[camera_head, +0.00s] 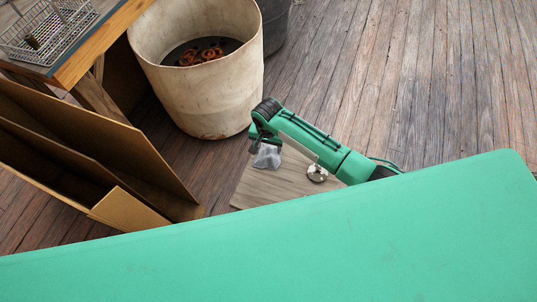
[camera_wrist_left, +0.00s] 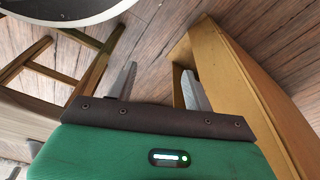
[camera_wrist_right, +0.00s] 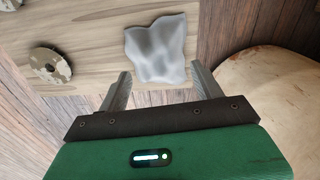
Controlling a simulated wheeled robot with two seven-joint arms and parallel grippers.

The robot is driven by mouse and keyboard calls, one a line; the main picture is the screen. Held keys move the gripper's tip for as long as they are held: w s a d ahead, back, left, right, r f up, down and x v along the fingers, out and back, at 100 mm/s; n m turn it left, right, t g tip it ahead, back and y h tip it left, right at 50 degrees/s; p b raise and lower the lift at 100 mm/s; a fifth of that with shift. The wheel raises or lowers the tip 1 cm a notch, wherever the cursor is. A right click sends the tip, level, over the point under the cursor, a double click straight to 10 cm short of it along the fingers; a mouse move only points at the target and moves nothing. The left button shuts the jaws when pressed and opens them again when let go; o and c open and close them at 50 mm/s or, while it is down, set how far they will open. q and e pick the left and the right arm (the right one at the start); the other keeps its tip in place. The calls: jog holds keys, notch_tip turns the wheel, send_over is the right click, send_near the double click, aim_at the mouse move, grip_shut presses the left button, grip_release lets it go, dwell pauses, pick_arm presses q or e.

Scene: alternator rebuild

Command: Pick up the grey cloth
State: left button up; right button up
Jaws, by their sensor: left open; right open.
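The grey cloth (camera_head: 268,156) lies crumpled on a pale wooden surface (camera_head: 275,190) in the head view. In the right wrist view the cloth (camera_wrist_right: 157,48) lies ahead of my right gripper (camera_wrist_right: 161,74). Its near edge shows between the two open fingers, which hold nothing; I cannot tell the height gap. In the head view my right gripper (camera_head: 258,146) is right beside the cloth, its fingertips hard to make out. My left gripper (camera_wrist_left: 157,76) shows only in the left wrist view, open and empty over the plank floor, away from the cloth.
A round metal disc (camera_head: 317,173) lies on the same wooden surface. A large pale bin (camera_head: 200,95) holding orange-brown parts stands behind. An open cardboard box (camera_head: 130,150) is at left, below a table with a wire basket (camera_head: 45,30). Plank floor is clear at upper right.

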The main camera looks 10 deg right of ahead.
aim_at(269, 153)
jog(key=f, duration=0.4)
jog(key=shift+w+d+b, duration=0.1)
jog(key=shift+d+b, duration=0.15)
jog(key=shift+b, duration=0.1)
jog(key=shift+f, duration=0.2)
pick_arm(q)
jog(key=r, duration=0.2)
jog(key=shift+w+d+r, duration=0.15)
jog(key=shift+w+r, duration=0.15)
jog(key=shift+r, duration=0.1)
pick_arm(e)
jog(key=shift+c, duration=0.5)
jog(key=c, duration=1)
jog(key=shift+o, duration=0.2)
jog(key=shift+r, duration=0.15)
jog(key=shift+r, duration=0.3)
pick_arm(q)
jog(key=s+a+f+p, duration=0.1)
jog(key=s+f+p, duration=0.2)
jog(key=f, duration=0.6)
jog(key=shift+a+f, duration=0.15)
jog(key=shift+a, duration=0.05)
pick_arm(e)
notch_tip(269, 153, up, 19)
